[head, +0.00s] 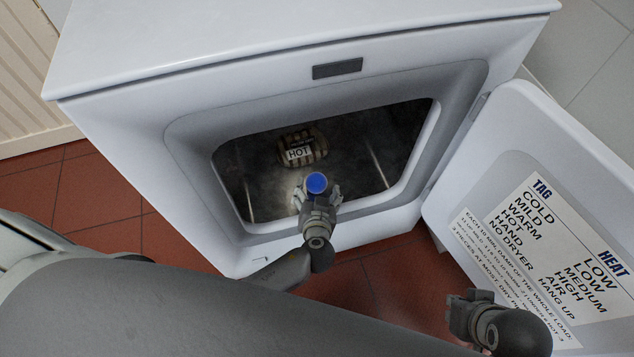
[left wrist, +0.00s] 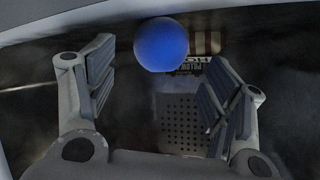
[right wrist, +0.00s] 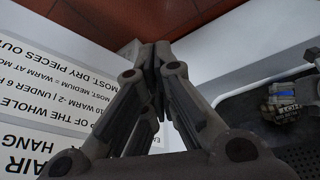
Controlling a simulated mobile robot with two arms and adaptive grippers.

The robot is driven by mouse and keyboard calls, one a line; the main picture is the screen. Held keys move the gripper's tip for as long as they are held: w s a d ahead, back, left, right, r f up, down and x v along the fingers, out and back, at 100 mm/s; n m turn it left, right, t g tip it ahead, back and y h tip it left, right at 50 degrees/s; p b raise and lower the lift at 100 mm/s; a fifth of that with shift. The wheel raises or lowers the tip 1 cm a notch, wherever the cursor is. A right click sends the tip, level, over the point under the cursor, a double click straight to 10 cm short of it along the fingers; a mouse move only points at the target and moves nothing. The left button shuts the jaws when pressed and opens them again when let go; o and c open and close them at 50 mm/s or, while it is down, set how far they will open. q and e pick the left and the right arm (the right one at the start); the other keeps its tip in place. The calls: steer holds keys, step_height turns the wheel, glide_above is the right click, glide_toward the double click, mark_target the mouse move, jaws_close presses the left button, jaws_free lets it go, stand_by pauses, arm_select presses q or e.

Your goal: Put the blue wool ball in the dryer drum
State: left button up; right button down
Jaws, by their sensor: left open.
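The blue wool ball (head: 316,183) is inside the dryer drum opening (head: 252,165), just past the fingertips of my left gripper (head: 317,194). In the left wrist view the ball (left wrist: 161,44) lies beyond and between the spread fingers of my left gripper (left wrist: 158,78), with gaps on both sides. I cannot tell whether it touches the drum floor. My right gripper (head: 468,312) is outside, in front of the open door. In the right wrist view its fingers (right wrist: 158,58) meet with nothing between them.
A striped bundle with a HOT tag (head: 300,150) lies deeper in the drum. The dryer door (head: 450,185) stands open to the right, with a printed heat chart (head: 540,235) on its inside. Red tiled floor (head: 95,205) shows at the left and below the dryer.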

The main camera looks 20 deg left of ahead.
arm_select(q)
steer(key=v, duration=0.8)
steer(key=shift+p, duration=0.45)
arm_select(e)
steer(key=shift+x, duration=0.9)
